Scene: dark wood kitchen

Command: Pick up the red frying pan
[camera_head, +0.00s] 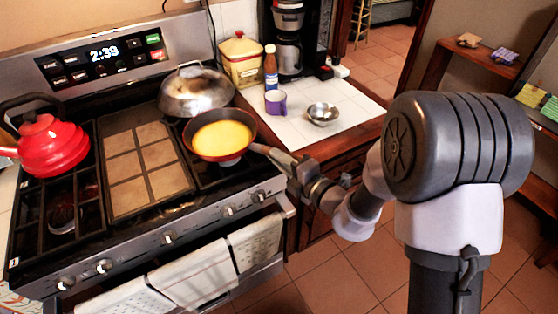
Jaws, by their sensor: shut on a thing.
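The red frying pan (187,141) is over the right front part of the stove, with yellow food (222,137) inside it. Its handle points right, toward the counter's front edge. My gripper (277,158) is shut on the handle, reaching in from the right. The pan looks roughly level. A small pale patch shows just under it, and I cannot tell whether the pan touches the stove.
A domed metal lid (195,90) stands close behind the pan. A red kettle (50,146) is on the stove's left. The white counter holds a purple mug (275,103), metal bowl (323,113), bottle (270,68), yellow canister (242,62) and coffee maker (288,38). Towels (195,275) hang in front.

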